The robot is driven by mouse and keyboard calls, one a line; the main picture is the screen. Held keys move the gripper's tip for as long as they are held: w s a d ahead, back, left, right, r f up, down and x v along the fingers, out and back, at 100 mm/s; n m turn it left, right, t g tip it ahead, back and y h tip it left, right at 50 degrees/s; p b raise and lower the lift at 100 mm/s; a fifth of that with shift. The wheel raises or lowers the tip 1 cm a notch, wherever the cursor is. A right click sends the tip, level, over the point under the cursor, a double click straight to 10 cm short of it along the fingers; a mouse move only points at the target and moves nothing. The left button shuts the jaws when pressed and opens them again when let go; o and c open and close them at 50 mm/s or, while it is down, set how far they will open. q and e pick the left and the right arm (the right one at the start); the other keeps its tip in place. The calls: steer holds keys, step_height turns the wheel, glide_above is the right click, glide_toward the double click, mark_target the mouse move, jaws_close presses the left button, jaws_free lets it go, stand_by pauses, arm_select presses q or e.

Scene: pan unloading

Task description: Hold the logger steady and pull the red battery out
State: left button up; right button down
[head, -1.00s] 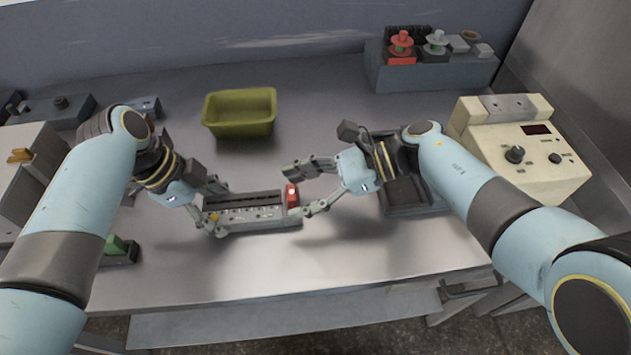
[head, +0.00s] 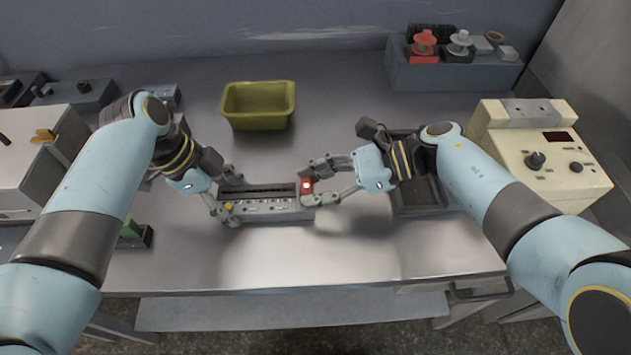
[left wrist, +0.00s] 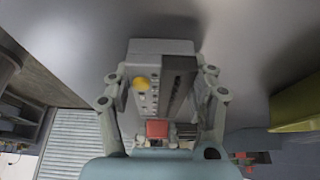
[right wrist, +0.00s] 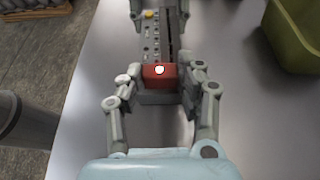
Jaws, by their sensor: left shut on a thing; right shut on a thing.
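The logger (head: 262,208) is a long grey box with a dark slot, a row of small fittings and a yellow knob (left wrist: 141,84). It lies flat on the steel worktop. My left gripper (head: 227,197) is shut on its left end, one finger on each long side. The red battery (head: 306,188), with a pale round spot on it, is at the logger's right end. It also shows in the right wrist view (right wrist: 160,77). My right gripper (head: 313,187) is shut on the battery, with its fingers on either side. Whether the battery still sits in the slot is unclear.
An olive bin (head: 258,108) stands behind the logger. A dark tray (head: 418,195) lies beneath my right forearm. A cream instrument (head: 540,160) with knobs stands at the right, and a grey stand (head: 455,72) with spools behind. The worktop in front of the logger is clear.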

steer(key=shift+r, duration=0.65)
stand_by(0.3)
steer(key=shift+r, duration=2.3)
arm_select(q)
steer(key=o, duration=1.5)
steer(key=shift+o, duration=0.2)
